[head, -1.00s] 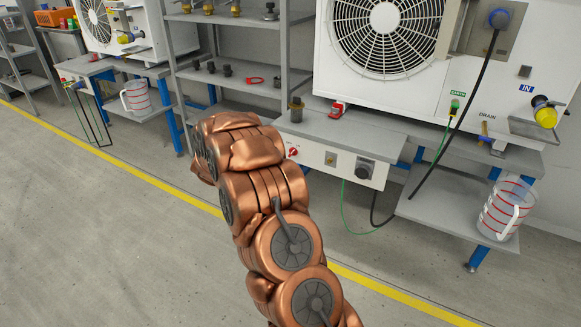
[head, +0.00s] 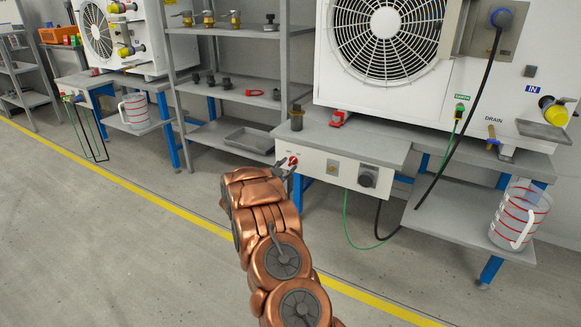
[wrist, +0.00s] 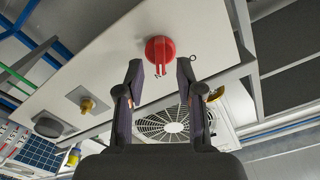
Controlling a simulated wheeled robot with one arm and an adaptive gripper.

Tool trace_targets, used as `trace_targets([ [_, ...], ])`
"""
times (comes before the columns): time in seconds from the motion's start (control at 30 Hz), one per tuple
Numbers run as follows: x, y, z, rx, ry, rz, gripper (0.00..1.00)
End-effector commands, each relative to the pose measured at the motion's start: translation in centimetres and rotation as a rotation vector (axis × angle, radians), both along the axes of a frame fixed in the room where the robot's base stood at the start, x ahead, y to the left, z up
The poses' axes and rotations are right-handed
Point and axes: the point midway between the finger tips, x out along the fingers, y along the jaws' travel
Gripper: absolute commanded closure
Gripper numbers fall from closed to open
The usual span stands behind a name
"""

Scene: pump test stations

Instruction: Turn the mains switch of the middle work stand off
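The red rotary mains switch (wrist: 160,50) sits on the white front panel (wrist: 115,55) of the work stand; its handle ridge points toward my gripper in the wrist view. In the head view the switch (head: 293,161) shows small at the panel's left end. My gripper (wrist: 158,72) is open, with one finger on each side of the switch's handle end. The fingers look apart from the switch; the exact gap in depth is unclear. In the head view my gripper (head: 286,172) is at the panel, partly hidden by my arm.
A red object (head: 338,119) and a dark fitting (head: 296,118) stand on the worktop above. A jug (head: 520,215) is on the lower shelf at right. Shelving stands to the left.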

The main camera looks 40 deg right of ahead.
Motion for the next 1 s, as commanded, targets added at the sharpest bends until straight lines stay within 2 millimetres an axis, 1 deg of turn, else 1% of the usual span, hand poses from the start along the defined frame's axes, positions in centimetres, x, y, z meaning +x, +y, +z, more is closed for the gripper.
trace_targets([
  [0.03,0.1,-0.7,-0.2,0.001,0.000,-0.002,0.64],
  [0.1,0.3,-1.3,-0.2,0.001,0.000,0.000,0.64],
  [0.27,0.7,-2.3,0.0,-0.001,-0.001,-0.001,0.64],
  [0.63,0.8,-2.6,0.1,0.000,0.000,0.001,0.64],
  [0.67,0.8,-2.6,0.1,0.000,0.000,0.001,0.66],
  [1.0,0.8,-2.6,0.0,0.000,0.000,0.001,1.00],
])
